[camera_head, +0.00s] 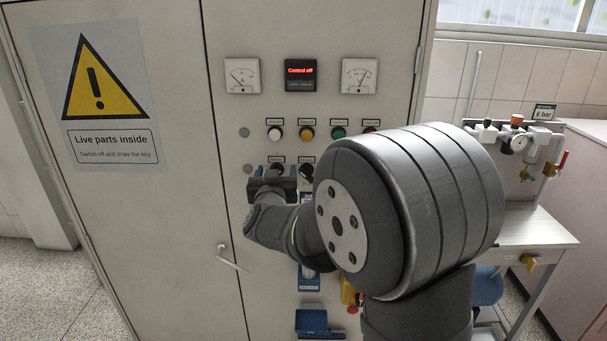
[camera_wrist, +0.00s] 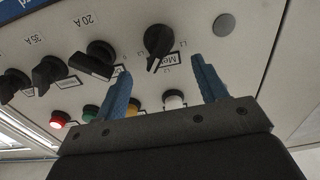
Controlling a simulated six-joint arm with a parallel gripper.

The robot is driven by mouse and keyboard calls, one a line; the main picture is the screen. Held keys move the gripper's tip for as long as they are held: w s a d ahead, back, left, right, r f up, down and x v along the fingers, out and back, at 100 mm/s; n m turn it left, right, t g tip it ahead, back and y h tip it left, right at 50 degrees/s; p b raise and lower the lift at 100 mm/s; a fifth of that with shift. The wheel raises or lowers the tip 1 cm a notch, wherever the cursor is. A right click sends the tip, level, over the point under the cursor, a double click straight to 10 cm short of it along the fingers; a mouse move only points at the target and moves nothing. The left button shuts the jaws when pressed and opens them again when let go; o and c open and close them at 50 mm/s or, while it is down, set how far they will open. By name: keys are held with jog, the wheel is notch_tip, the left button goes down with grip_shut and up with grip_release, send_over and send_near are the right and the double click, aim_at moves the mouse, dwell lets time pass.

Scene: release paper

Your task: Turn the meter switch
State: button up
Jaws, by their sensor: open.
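The meter switch is a black rotary knob (camera_wrist: 158,42) on the pale cabinet panel, beside a label of which "Me" is readable in the wrist view. Its pointer is slightly tilted from the label. In the head view the same knob (camera_head: 277,169) is partly covered by my gripper (camera_head: 272,182). In the wrist view my gripper (camera_wrist: 161,66) is open. Its blue fingers stand apart on either side of the knob in the picture, with nothing between them. Whether they touch the panel cannot be told.
Beside the switch are other black knobs (camera_wrist: 98,60), and a row of coloured buttons including a white one (camera_wrist: 174,99). A display (camera_head: 300,72) reads "Control off" between two dial meters (camera_head: 242,76). A door handle (camera_head: 231,258) sticks out. A workbench (camera_head: 528,230) stands right.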

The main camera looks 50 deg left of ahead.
jog(key=s+d+f+n+g+y, duration=0.2)
jog(key=s+d+f+n+y, duration=0.1)
jog(key=d+n, duration=0.4)
jog(key=s+d+f+n+g+y, duration=0.1)
jog(key=s+d+f+n+y, duration=0.1)
jog(key=s+d+f+n, duration=0.35)
jog(key=w+a+r+n, duration=0.1)
jog(key=w+a+r, duration=0.2)
jog(key=a, duration=0.3)
jog(key=w+a+r, duration=0.3)
jog(key=w+a, duration=0.3)
jog(key=a, duration=0.1)
jog(key=shift+w+a+n, duration=0.15)
jog(key=shift+w+n, duration=0.05)
jog(key=shift+n, duration=0.15)
